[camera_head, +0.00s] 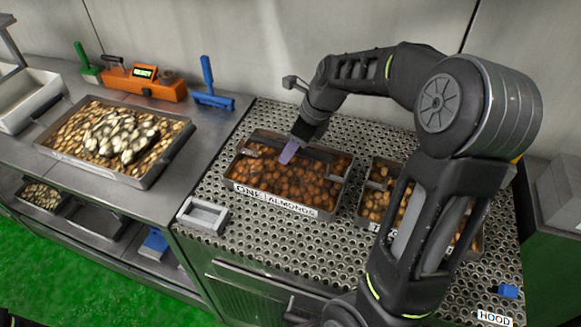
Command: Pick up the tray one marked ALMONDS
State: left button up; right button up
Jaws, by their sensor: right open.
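The tray marked ONE ALMONDS (277,202) is a metal tray full of brown almonds. It sits on the perforated metal top, left of a second tray. My right gripper (289,153) hangs over the back part of the almond tray, with a pale purple fingertip close to the nuts. It is open; I cannot tell whether it touches the tray or the almonds. The arm hides much of the second tray of brown nuts (373,208). My left gripper is not in view.
A large tray of nuts (152,181) stands on the left counter. Behind it are an orange device (145,84), a green brush (86,66) and a blue brush (212,92). A small empty metal box (203,215) stands left of the almond tray. A HOOD label (494,318) is at lower right.

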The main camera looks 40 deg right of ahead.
aim_at(287, 173)
jog(key=x, duration=0.4)
jog(key=shift+s, duration=0.1)
jog(key=shift+c, duration=0.2)
grip_shut()
dwell(0.5)
dwell(0.8)
jog(key=shift+d+r, duration=0.1)
